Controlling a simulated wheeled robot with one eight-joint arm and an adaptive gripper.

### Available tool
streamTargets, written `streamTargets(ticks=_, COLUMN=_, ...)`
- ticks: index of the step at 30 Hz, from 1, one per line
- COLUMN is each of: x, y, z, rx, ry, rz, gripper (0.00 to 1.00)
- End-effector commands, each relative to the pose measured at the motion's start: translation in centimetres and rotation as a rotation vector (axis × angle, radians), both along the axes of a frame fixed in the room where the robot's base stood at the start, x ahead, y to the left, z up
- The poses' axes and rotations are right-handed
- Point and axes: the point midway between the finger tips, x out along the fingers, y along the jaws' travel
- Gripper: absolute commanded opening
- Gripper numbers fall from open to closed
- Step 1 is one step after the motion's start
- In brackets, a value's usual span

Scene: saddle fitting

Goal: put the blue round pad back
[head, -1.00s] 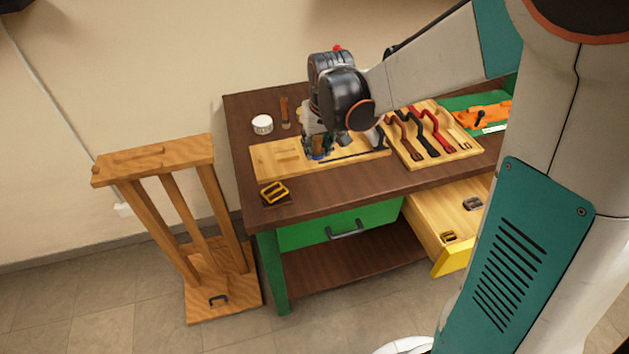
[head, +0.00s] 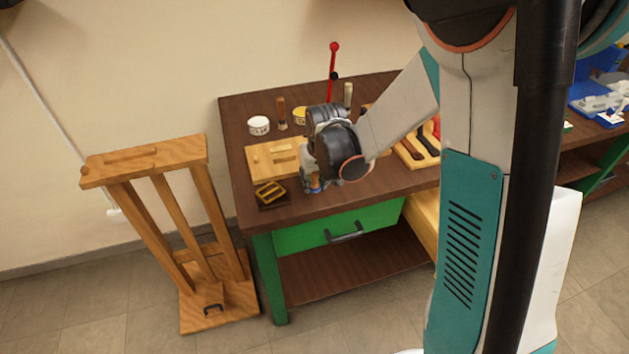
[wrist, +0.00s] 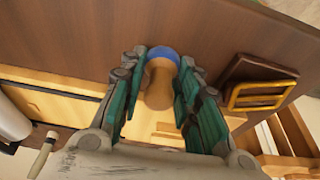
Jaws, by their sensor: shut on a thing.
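The blue round pad (wrist: 165,53) shows in the wrist view as a blue disc at the end of a short wooden handle (wrist: 159,88). My gripper (wrist: 163,76) is shut on this handle, a finger on each side. In the head view my gripper (head: 314,190) is at the front of the workbench, right of the yellow buckle. A bit of blue shows beneath it there. Whether the pad touches the bench top is hard to tell. The light wooden board (head: 262,162) lies behind my gripper and is partly hidden by my arm.
The yellow buckle (head: 270,191) sits on a dark square block (head: 275,204), close left of my gripper. White (head: 259,126) and yellow (head: 300,116) tubs stand farther back. A wooden stand (head: 150,160) is left of the workbench (head: 232,112). The green drawer (head: 300,236) is shut.

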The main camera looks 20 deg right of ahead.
Motion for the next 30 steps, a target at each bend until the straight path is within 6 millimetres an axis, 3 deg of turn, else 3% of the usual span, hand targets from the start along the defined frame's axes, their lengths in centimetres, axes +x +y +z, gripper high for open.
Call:
streamTargets(ticks=7, x=0.0, y=0.0, z=-0.3, rx=0.000, ry=0.000, rz=0.000, gripper=0.08)
streamTargets(ticks=8, x=0.0, y=0.0, z=-0.3, rx=0.000, ry=0.000, rz=0.000, gripper=0.32)
streamTargets(ticks=10, x=0.0, y=0.0, z=-0.2, rx=0.000, ry=0.000, rz=0.000, gripper=0.48)
streamTargets(ticks=11, x=0.0, y=0.0, z=-0.2, rx=0.000, ry=0.000, rz=0.000, gripper=0.50)
streamTargets(ticks=23, x=0.0, y=0.0, z=0.2, rx=0.000, ry=0.000, rz=0.000, gripper=0.50)
streamTargets(ticks=30, x=-1.1, y=0.0, z=4.0, rx=0.000, ry=0.000, rz=0.000, gripper=0.50)
